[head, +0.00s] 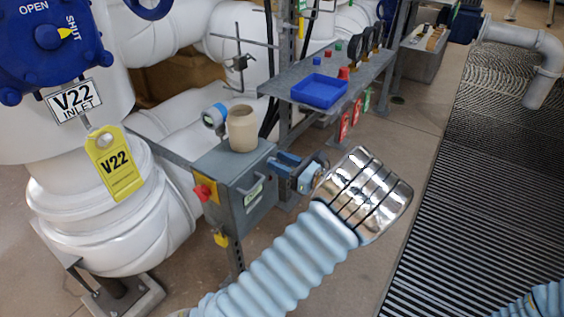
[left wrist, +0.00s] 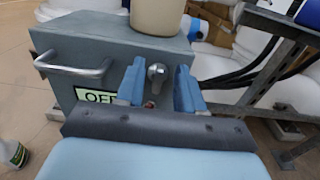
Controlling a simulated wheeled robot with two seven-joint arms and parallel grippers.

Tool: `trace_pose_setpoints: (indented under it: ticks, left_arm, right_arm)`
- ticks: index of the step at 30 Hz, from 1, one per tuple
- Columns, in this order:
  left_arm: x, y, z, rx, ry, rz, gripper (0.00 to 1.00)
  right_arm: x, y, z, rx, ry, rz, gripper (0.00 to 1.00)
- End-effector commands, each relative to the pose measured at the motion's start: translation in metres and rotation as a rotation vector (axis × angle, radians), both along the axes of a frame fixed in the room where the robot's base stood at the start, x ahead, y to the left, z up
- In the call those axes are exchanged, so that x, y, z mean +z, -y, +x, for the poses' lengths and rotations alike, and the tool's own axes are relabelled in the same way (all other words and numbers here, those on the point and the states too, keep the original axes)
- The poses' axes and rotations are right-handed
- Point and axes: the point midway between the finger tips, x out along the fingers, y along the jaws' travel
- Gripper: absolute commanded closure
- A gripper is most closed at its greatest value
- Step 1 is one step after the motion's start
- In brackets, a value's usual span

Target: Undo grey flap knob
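The grey flap knob (left wrist: 157,72) is a small rounded grey knob on the front of a grey box (left wrist: 60,52). In the left wrist view it sits between the two blue fingers of my left gripper (left wrist: 160,68), with gaps on both sides. In the head view my left gripper (head: 285,168) points at the right face of the box (head: 228,196) and hides the knob. A green-edged label (left wrist: 97,96), partly covered, and a bar handle (left wrist: 75,70) are left of the knob. My right gripper is out of view.
A grey shelf with a blue tray (head: 319,91) is behind.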

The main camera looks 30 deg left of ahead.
Motion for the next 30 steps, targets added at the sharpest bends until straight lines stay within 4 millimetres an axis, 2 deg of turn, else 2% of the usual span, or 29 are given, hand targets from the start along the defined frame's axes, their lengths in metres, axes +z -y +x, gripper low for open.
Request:
trace_pose_setpoints:
  ticks: [7,14,23,30]
  left_arm:
    - [-0.0002,-0.0007,0.0000,0.000,0.000,0.000,0.64]
    - [-0.0002,-0.0005,-0.0002,0.001,0.000,0.000,1.00]
    - [-0.0004,-0.0004,-0.0004,0.001,0.009,-0.001,1.00]
    - [-0.0009,-0.0002,-0.0014,0.001,0.089,-0.008,1.00]
  right_arm:
    - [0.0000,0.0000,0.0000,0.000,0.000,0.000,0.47]
    - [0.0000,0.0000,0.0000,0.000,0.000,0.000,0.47]
    - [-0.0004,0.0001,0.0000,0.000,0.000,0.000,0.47]
    - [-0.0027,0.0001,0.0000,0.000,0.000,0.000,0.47]
